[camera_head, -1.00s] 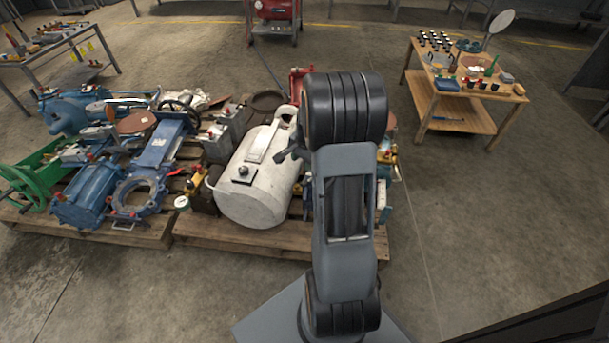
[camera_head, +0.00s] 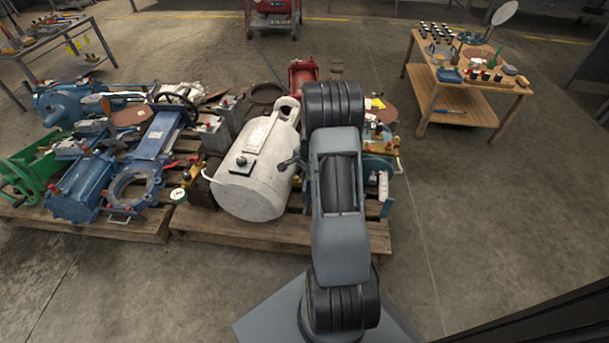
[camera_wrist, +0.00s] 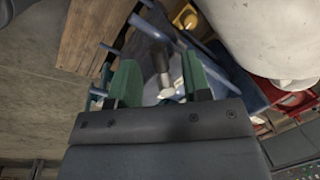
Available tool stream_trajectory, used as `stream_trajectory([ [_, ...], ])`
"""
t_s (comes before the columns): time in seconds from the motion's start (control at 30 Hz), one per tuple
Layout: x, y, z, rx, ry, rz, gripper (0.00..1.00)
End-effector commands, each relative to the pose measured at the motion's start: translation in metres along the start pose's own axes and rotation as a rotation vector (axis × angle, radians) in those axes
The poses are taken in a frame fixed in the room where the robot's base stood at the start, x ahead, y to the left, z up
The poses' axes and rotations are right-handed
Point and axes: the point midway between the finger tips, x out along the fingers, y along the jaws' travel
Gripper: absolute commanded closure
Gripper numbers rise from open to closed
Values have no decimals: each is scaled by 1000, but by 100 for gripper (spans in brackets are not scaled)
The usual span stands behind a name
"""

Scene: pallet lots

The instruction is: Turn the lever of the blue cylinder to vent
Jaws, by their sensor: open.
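My gripper (camera_wrist: 160,82) is open in the wrist view, its two green fingers apart. A dark lever-like handle (camera_wrist: 161,62) with a pale metal end shows between the fingers; I cannot tell if they touch it. Blue bars and a blue body (camera_wrist: 222,70) lie around and beyond it. Which part is the blue cylinder is unclear here. In the head view my arm hides the gripper and what is under it. A blue cylinder-like housing (camera_head: 82,187) lies on the left pallet; no vent marking is readable.
A large white tank (camera_head: 255,175) lies left of my arm; it also fills the upper right of the wrist view (camera_wrist: 265,35). Wooden pallets (camera_head: 250,238) carry crowded machine parts. A wooden table (camera_head: 470,108) stands at the back right. Floor to the right is clear.

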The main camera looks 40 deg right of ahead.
Motion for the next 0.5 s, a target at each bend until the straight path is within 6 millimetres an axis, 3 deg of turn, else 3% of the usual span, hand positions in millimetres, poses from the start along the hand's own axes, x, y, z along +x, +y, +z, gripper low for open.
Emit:
stream_trajectory([
  [0.13,9,0,0,-1,0,0,56],
  [0.5,11,0,0,0,0,0,57],
])
